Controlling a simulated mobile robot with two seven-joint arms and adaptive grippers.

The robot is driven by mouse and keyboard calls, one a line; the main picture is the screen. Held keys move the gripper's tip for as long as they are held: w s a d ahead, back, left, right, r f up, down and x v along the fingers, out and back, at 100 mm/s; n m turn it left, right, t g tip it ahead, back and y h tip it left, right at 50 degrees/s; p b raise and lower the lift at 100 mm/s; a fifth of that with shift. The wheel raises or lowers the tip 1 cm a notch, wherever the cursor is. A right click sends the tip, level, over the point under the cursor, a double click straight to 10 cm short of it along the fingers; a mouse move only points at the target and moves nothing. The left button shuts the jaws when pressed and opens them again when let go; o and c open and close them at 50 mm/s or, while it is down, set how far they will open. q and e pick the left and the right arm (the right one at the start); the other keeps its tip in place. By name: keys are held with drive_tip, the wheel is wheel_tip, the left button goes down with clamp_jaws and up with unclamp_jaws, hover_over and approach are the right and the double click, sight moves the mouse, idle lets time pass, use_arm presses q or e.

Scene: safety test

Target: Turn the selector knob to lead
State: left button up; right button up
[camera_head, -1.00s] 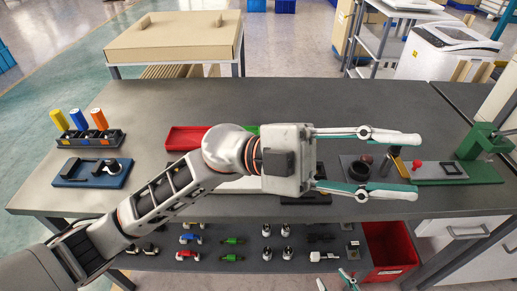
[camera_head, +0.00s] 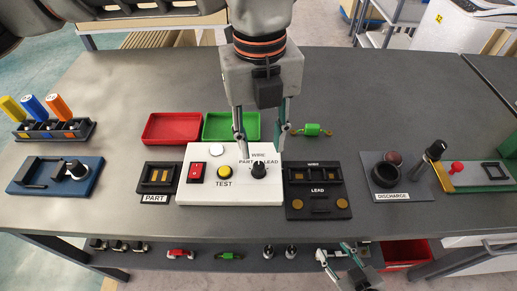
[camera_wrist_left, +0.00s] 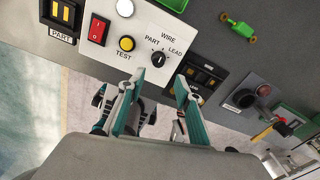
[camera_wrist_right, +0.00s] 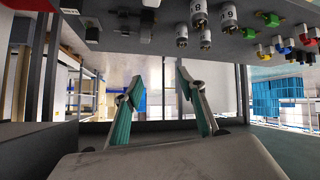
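The selector knob (camera_head: 259,170) is black and sits on the right part of a white panel (camera_head: 240,194), with PART, WIRE and LEAD printed around it. It also shows in the left wrist view (camera_wrist_left: 159,58); its pointer is too small to read surely. My left gripper (camera_head: 261,154) reaches in from the top of the head view, open and empty. Its fingertips are above the panel, one to each side of the knob, apart from it. The left wrist view shows the knob beyond the open fingers (camera_wrist_left: 158,78). My right gripper (camera_head: 335,252) is open and empty near the table's front edge.
A red switch (camera_head: 197,173) and yellow TEST button (camera_head: 224,171) share the panel. A PART fixture (camera_head: 158,180) stands left, a black LEAD fixture (camera_head: 317,204) right. Red (camera_head: 171,128) and green (camera_head: 231,127) trays lie behind. A green component (camera_head: 312,130) lies at back right.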

sight(259, 164)
use_arm(q)
drive_tip(key=shift+w+a+f, duration=0.1)
drive_tip(key=shift+w+a, duration=0.2)
drive_tip(key=shift+w, duration=0.1)
drive_tip(key=shift+f, duration=0.35)
wheel_tip(259, 164, down, 7)
drive_tip(key=shift+r+b, duration=0.15)
drive_tip(key=shift+b, duration=0.55)
clamp_jaws()
